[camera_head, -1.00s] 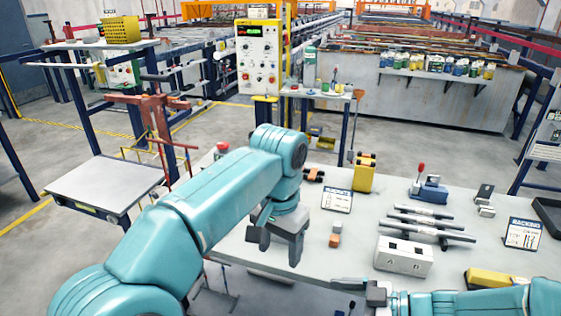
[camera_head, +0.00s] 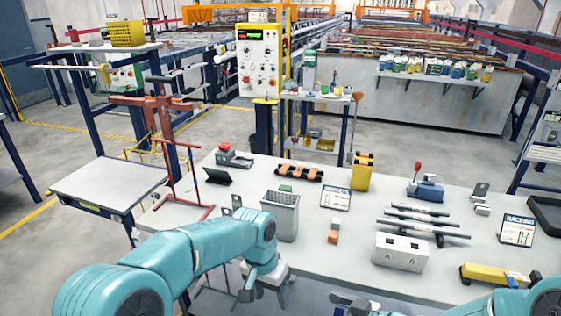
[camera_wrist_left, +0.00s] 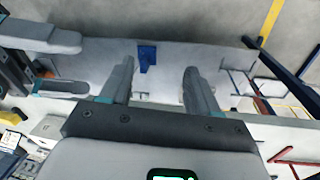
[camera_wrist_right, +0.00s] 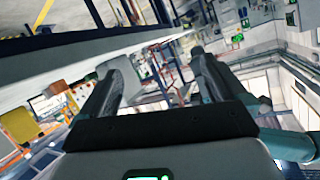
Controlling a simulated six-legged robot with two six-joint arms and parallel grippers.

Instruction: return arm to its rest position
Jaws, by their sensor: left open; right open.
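My left gripper (camera_head: 266,292) is open and empty, low at the front edge of the worktable (camera_head: 330,265). Its two spread fingers also show with nothing between them in the left wrist view (camera_wrist_left: 158,80). My right gripper (camera_head: 350,303) is at the bottom edge of the head view, partly cut off, in front of the table. In the right wrist view its fingers are apart and empty (camera_wrist_right: 152,70). Both teal arms are bent low at the bottom of the head view.
A grey bin (camera_head: 281,214) stands just behind my left gripper. A white block with holes (camera_head: 400,252), a yellow tool (camera_head: 493,275) and an orange block (camera_head: 333,237) lie on the table. A red frame rack (camera_head: 180,165) stands at left. The table's front middle is clear.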

